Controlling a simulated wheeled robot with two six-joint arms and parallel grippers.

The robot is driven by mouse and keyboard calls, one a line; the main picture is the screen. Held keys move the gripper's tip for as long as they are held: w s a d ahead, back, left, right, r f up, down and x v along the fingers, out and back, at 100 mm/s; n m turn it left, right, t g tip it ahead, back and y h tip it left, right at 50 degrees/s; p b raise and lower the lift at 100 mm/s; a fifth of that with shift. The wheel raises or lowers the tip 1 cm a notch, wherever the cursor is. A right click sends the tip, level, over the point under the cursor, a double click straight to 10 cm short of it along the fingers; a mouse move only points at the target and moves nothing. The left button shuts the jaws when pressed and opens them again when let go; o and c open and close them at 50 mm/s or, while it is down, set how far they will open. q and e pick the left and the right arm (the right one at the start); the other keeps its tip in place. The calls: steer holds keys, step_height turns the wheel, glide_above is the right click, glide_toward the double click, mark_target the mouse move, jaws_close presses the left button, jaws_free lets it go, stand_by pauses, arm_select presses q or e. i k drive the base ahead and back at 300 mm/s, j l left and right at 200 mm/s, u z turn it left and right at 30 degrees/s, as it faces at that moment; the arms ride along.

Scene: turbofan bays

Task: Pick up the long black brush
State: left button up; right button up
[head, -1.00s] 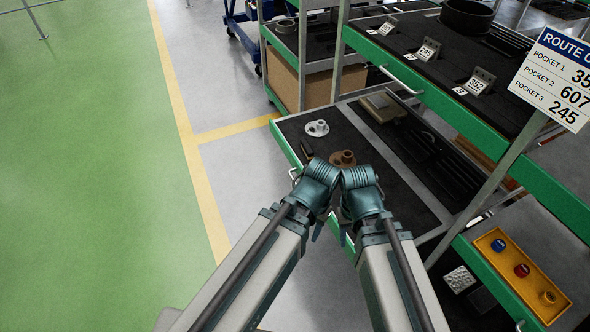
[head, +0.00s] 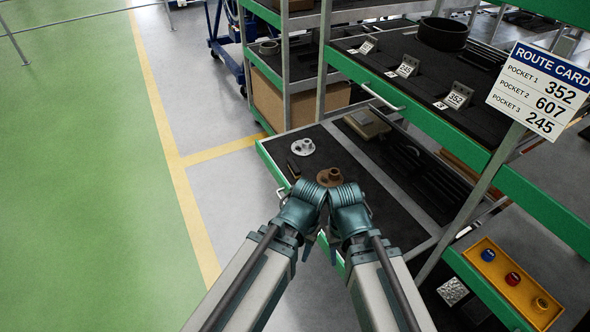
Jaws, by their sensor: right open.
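A small dark block with a tan edge (head: 293,168) lies at the left side of the pulled-out drawer, near its green front edge. It may be a brush; it is too small to tell. I cannot make out a long black brush for sure. My left gripper (head: 308,246) and right gripper (head: 334,252) are side by side in front of the drawer, pointing down and away. The right one is open and holds nothing that I can see. The left jaws are mostly hidden behind their own wrist.
The drawer (head: 345,160) also holds a light grey flanged part (head: 303,147), a brown flanged part (head: 329,177) and an olive case (head: 367,123). A yellow tray (head: 512,287) stands lower right. A route card (head: 540,90) and rack post stand right.

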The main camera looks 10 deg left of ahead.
mark_target(295, 170)
steer(key=j+z, duration=0.1)
steer(key=z, duration=0.8)
steer(key=j+z, duration=0.75)
steer(key=j, duration=0.2)
steer(key=j+z, duration=0.4)
steer(key=k+j, duration=0.1)
steer(key=j, duration=0.3)
steer(key=k+j+z, duration=0.1)
steer(key=j, duration=0.35)
steer(key=k+j, duration=0.15)
steer(key=j, duration=0.25)
steer(key=k+j+z, duration=0.1)
steer(key=j, duration=0.3)
steer(key=k+j, duration=0.15)
steer(key=j, duration=0.25)
steer(key=k+j+z, duration=0.1)
steer(key=j, duration=0.25)
steer(key=k, duration=0.05)
